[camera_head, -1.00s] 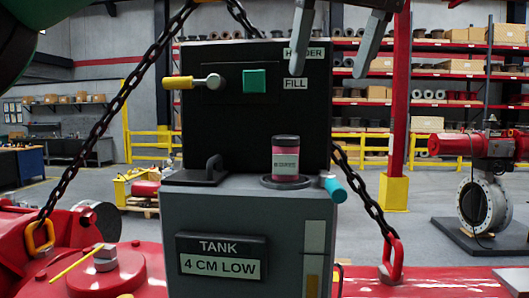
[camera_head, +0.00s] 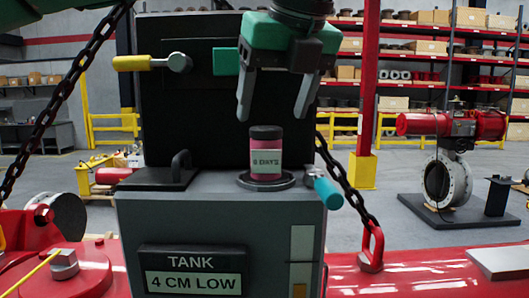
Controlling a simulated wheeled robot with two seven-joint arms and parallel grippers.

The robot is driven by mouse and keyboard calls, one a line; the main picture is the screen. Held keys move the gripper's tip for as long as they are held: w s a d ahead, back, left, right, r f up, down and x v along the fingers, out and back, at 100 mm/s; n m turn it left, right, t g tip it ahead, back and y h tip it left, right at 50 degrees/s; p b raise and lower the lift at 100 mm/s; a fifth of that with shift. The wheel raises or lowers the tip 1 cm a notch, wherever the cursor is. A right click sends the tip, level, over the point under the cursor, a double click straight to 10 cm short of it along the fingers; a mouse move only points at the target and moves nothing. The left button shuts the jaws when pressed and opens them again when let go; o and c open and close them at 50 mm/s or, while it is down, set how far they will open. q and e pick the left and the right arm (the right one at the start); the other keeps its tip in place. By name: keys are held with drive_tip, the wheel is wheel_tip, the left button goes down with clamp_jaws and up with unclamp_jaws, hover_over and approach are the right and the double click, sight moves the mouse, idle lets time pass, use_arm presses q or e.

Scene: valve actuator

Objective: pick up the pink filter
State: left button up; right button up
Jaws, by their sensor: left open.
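The pink filter (camera_head: 266,153) is a short upright cylinder with a dark cap and a pale label ending in "DAYS". It stands on a round dark seat (camera_head: 283,183) on top of the grey tank unit (camera_head: 220,222). My left gripper (camera_head: 274,106) hangs from above with its fingers pointing down. It is open and empty, its two grey fingers spread wide. The fingertips are above the filter's cap in the picture, one to each side, and do not appear to touch it. My right gripper is not in view.
A black panel (camera_head: 200,120) with a yellow-handled lever (camera_head: 150,62) rises behind the filter. A black handle (camera_head: 181,165) on a lid stands left of it, and a teal-ended handle (camera_head: 325,190) juts out right. Chains (camera_head: 343,180) hang on both sides.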

sight(266, 127)
use_arm(q)
drive_tip(key=shift+f, duration=0.1)
drive_tip(key=shift+f+p, duration=0.15)
drive_tip(key=shift+p, duration=0.35)
drive_tip(key=p+x, duration=0.1)
drive_tip(key=x, duration=0.1)
drive_tip(key=p+x, duration=0.1)
drive_tip(key=x, duration=0.1)
drive_tip(key=shift+a, duration=0.4)
drive_tip(key=shift+w+f, duration=0.15)
drive_tip(key=shift+f, duration=0.1)
drive_tip(key=shift+d, duration=0.15)
drive_tip(key=shift+c, duration=1.3)
drive_tip(key=c, duration=0.9)
drive_tip(key=shift+o, duration=0.2)
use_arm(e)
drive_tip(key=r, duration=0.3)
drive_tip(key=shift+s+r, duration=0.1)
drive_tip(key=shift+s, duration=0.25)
use_arm(q)
drive_tip(key=shift+r, duration=0.2)
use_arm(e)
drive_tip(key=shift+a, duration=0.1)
